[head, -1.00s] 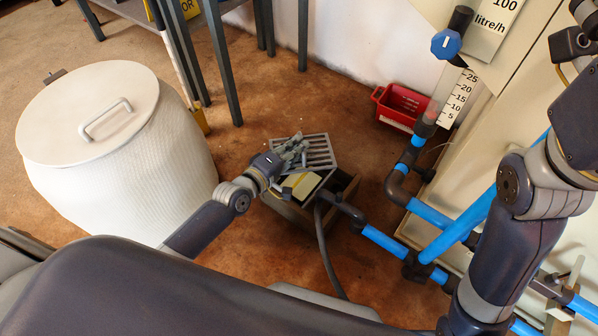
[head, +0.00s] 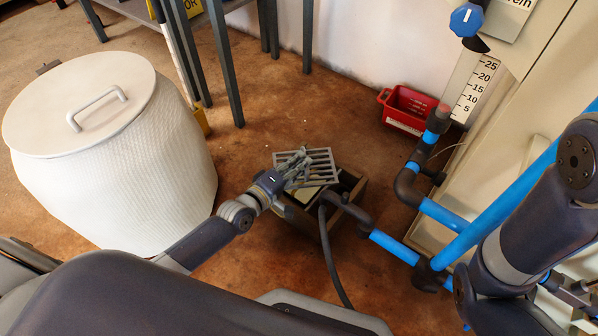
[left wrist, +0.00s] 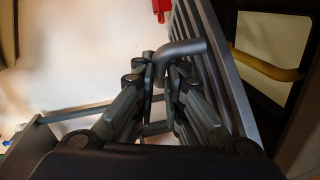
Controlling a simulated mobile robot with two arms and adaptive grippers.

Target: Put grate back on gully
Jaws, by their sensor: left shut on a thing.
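My left gripper (head: 297,164) is shut on the grey slatted grate (head: 320,165). In the left wrist view, the fingers (left wrist: 163,78) close around its bent handle (left wrist: 188,48), and the slats (left wrist: 222,70) stand to the right. The gully (head: 333,215) is an open-topped box on the floor. In the head view, the grate overlaps its back left part, and the opening shows at the right. The grate looks tilted and held above the box; contact with the rim cannot be told. A yellow bar (left wrist: 268,63) shows beyond the grate.
A dark hose (head: 328,260) and a pipe elbow (head: 347,207) cross the gully's near right side. Blue pipes (head: 395,246) run to the right. A large white lidded bin (head: 130,185) stands left, and a red tray (head: 405,122) lies behind by the wall.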

